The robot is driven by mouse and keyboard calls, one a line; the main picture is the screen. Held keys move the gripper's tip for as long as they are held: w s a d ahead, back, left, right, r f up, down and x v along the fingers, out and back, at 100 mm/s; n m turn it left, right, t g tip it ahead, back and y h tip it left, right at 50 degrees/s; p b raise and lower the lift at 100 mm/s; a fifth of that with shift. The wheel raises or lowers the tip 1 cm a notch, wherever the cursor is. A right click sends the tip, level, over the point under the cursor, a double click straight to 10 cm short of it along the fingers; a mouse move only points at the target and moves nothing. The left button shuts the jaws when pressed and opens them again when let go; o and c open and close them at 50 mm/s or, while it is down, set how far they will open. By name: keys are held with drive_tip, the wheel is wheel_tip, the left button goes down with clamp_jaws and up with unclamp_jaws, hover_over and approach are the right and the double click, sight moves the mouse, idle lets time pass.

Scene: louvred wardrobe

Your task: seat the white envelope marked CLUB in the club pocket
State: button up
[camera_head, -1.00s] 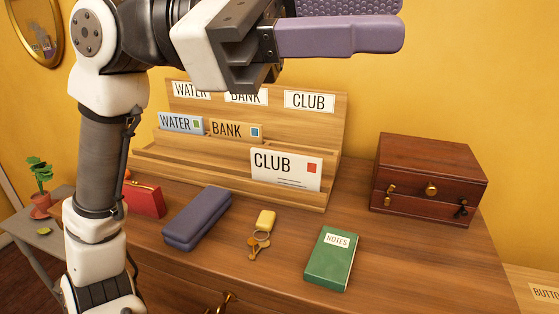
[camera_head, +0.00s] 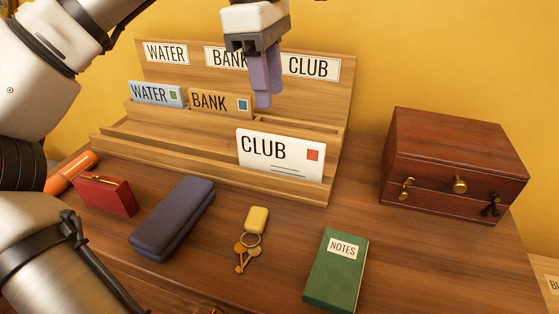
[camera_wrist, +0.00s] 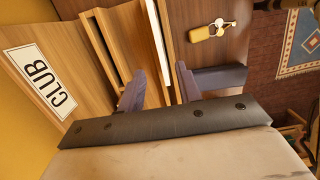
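The white CLUB envelope (camera_head: 281,155), with a red square, stands upright in the front, lower ledge of the wooden rack (camera_head: 190,168). The club pocket (camera_head: 318,122) is the right part of the upper row, below the CLUB label (camera_head: 311,66), and looks empty. My gripper (camera_head: 264,102) points down above the rack, higher than the envelope. Its purple fingers are apart in the wrist view (camera_wrist: 160,88) with nothing gripped. The envelope's thin white top edge (camera_wrist: 157,45) lines up with the gap between them, apart from both.
The blue WATER envelope (camera_head: 156,95) and tan BANK envelope (camera_head: 218,103) stand in their pockets. In front lie a red purse (camera_head: 105,196), dark case (camera_head: 173,218), keys (camera_head: 247,250) and green notebook (camera_head: 337,272). A wooden drawer box (camera_head: 455,165) stands right.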

sight(279, 137)
drive_tip(key=f, duration=0.3)
drive_tip(key=d+f+p, duration=0.1)
drive_tip(key=f, duration=0.5)
drive_tip(key=shift+s+d+f+p, duration=0.2)
drive_tip(key=shift+s+d+p, duration=0.1)
drive_tip(key=shift+p, duration=0.1)
clamp_jaws()
